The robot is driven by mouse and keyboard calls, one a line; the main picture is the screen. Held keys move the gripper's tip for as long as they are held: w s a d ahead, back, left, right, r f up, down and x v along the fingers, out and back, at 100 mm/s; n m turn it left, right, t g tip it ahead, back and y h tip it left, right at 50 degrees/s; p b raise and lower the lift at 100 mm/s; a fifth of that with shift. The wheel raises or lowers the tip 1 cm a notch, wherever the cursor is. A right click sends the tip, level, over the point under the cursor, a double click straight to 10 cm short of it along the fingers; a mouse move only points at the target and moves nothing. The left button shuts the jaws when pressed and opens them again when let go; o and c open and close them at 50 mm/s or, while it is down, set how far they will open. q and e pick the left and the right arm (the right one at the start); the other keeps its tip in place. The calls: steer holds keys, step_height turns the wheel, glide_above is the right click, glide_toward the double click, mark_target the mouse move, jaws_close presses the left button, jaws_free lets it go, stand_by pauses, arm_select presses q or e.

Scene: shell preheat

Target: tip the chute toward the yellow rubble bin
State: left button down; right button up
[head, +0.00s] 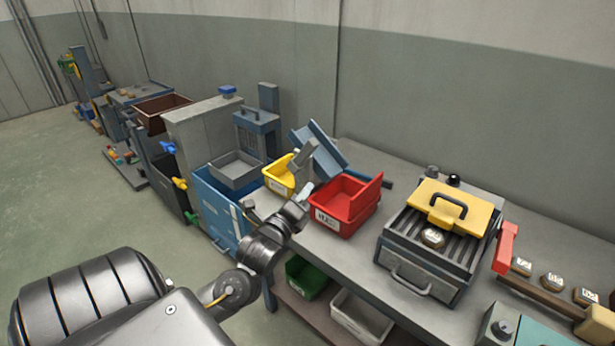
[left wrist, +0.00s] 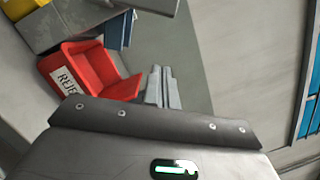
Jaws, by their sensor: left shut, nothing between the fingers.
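The blue chute (head: 322,148) stands on the bench between the yellow bin (head: 277,178) and the red bin (head: 340,208). It is tilted, with its lower end toward the right, over the back of the red bin. A grey block (head: 303,154) shows at its left side. My left gripper (head: 306,188) is shut and empty, in front of the chute and between the two bins in the head view. In the left wrist view its fingers (left wrist: 162,87) are together, and the red bin (left wrist: 84,72) lies to their left. My right gripper is not in view.
A grill-like heater (head: 430,250) with a yellow handled lid (head: 450,208) stands on the bench to the right. A blue cabinet with a grey tray (head: 236,171) is to the left. Green (head: 306,277) and white (head: 360,316) bins sit on the lower shelf.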

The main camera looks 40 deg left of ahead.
mark_target(312, 150)
arm_select(q)
steer(key=w+a+r+p, duration=0.3)
steer(key=w+a+p, duration=0.1)
steer(key=w, duration=0.4)
steer(key=shift+w+a+r, duration=0.2)
steer(key=shift+w+a, duration=0.15)
steer(key=shift+a, duration=0.3)
steer(key=shift+w+r, duration=0.1)
